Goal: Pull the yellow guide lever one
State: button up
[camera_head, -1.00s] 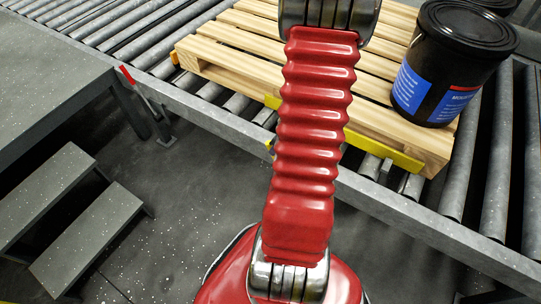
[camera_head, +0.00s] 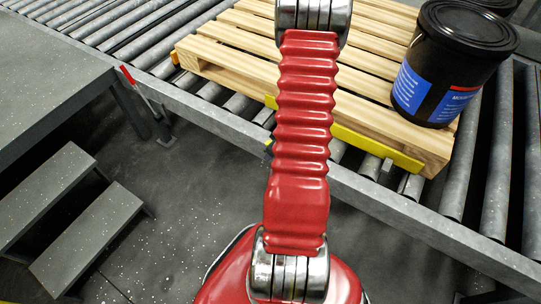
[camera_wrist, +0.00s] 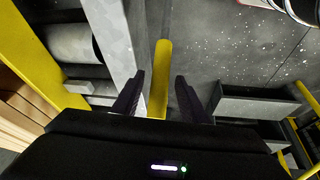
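The yellow guide lever (camera_wrist: 160,80) shows in the wrist view as a narrow upright bar beside the grey conveyor frame. My gripper (camera_wrist: 160,82) has its two dark fingers apart, one on each side of the lever. A gap shows between the lever and each finger, and I cannot tell how far along its length the fingers reach. A long yellow guide bar (camera_head: 375,147) lies along the near side of the pallet in the head view and partly behind my red arm. My gripper is out of sight in the head view.
A wooden pallet (camera_head: 225,68) rests on the roller conveyor (camera_head: 490,165), with a black pail (camera_head: 450,65) at its right corner. The conveyor's side rail (camera_head: 400,207) runs in front. Steps (camera_head: 85,240) stand at the lower left. The floor (camera_head: 190,190) between is clear.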

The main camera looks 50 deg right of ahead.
jog(key=shift+x, duration=2.45)
jog(key=shift+c, duration=0.4)
grip_shut()
